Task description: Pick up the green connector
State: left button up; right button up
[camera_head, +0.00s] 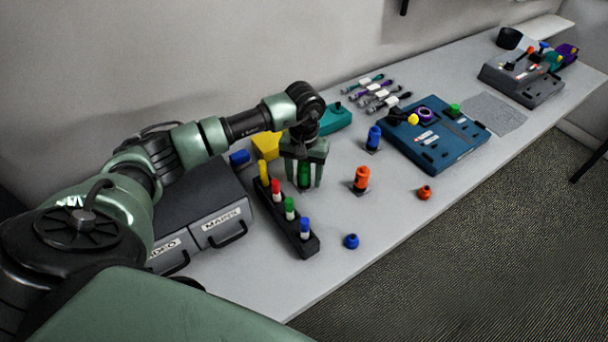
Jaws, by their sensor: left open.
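The green connector (304,175) stands upright on the table near the middle. My left gripper (304,182) points straight down over it, with one finger on each side of it. The fingers are open, and I cannot tell whether they touch it. The connector's top is partly hidden by the gripper. My right gripper is not in view.
A black rack (284,222) of coloured markers stands just in front. An orange connector (361,178) and a blue connector (374,136) stand to the right. A blue box (432,140) lies beyond them. A grey drawer unit (195,205) is at left.

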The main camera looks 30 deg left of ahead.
pick_arm(q)
jog(key=shift+f, duration=0.15)
grip_shut()
